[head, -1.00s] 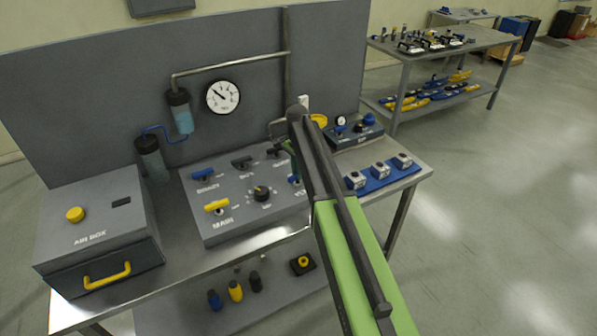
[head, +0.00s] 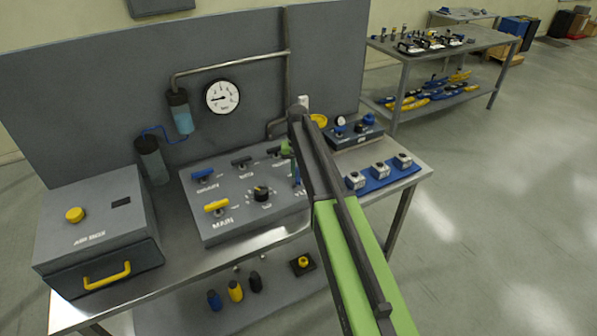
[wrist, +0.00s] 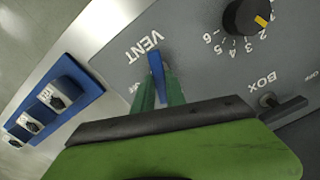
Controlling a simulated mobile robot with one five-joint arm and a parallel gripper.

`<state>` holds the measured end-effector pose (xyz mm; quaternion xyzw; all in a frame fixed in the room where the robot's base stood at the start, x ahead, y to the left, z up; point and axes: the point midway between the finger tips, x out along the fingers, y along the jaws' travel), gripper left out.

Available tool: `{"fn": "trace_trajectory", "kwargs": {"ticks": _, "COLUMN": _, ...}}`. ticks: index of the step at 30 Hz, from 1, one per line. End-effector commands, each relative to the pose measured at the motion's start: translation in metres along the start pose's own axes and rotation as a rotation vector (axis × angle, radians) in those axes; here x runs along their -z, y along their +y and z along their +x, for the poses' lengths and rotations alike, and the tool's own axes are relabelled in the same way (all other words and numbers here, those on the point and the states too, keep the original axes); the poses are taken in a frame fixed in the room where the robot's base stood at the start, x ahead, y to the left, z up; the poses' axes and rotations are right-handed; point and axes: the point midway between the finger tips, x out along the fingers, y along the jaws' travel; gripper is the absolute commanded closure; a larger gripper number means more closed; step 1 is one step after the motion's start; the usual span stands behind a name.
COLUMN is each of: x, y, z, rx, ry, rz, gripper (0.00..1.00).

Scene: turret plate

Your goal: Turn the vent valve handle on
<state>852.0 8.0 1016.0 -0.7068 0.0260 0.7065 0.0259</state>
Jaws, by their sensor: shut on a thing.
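The blue vent valve handle (wrist: 156,77) stands next to the VENT label on the grey turret plate (wrist: 203,72) in the wrist view. My gripper (wrist: 160,80) has its two green fingers on either side of the handle and is shut on it. The handle runs roughly up and down in that view, with its far end showing beyond the fingers. In the head view, a small part of the blue handle (head: 297,174) shows beside my arm, which hides most of the grip.
A black knob (wrist: 248,17) with a number scale and the dark BOX handle (wrist: 285,107) are close by. The yellow MAIN handle (head: 216,206) and a pressure gauge (head: 222,97) show in the head view. A blue tray (head: 379,183) with small grey valves lies to the right.

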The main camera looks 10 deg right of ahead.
Motion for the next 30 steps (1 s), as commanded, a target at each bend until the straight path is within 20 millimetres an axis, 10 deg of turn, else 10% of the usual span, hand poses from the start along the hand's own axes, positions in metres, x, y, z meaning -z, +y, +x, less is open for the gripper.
{"fn": "trace_trajectory", "kwargs": {"ticks": 30, "x": 0.0007, "y": -0.0003, "z": 0.0000, "rx": 0.000, "ry": 0.002, "rz": -0.407, "gripper": 1.00}}
